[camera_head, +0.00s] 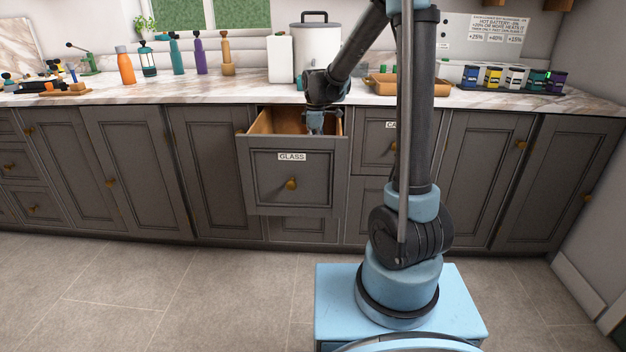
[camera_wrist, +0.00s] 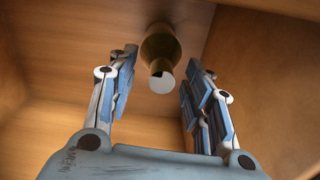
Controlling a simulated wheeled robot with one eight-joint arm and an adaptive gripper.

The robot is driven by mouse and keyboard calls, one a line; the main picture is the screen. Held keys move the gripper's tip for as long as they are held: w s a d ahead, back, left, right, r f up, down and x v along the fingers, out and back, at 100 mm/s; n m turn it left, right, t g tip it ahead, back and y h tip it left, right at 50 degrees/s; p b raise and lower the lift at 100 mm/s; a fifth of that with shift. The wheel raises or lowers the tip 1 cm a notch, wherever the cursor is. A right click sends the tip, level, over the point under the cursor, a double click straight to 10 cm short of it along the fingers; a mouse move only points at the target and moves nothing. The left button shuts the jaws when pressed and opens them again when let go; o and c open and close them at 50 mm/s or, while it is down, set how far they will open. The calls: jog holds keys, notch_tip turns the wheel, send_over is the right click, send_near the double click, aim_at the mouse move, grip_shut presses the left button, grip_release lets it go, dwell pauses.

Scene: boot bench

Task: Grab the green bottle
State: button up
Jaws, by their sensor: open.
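My gripper (camera_head: 315,124) reaches down into the open drawer labelled GLASS (camera_head: 291,178). In the wrist view my gripper (camera_wrist: 161,58) is open, with one finger on each side of a small bottle-like object (camera_wrist: 160,46). That object is dark olive-brown with a pale round end and a small dark green patch; in this shade I cannot tell for sure that it is green. It lies beyond or between the fingertips, with gaps on both sides. In the head view the drawer front and my gripper hide it. A teal-green bottle (camera_head: 177,55) stands on the counter.
The drawer's wooden walls (camera_wrist: 255,70) are close around my gripper. On the counter (camera_head: 225,90) stand an orange bottle (camera_head: 126,67), a purple bottle (camera_head: 200,55), a tan bottle (camera_head: 227,55), a white canister and a wooden tray (camera_head: 405,84). The floor in front is clear.

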jog(key=shift+f, duration=0.5)
grip_shut()
jog(key=shift+r, duration=0.15)
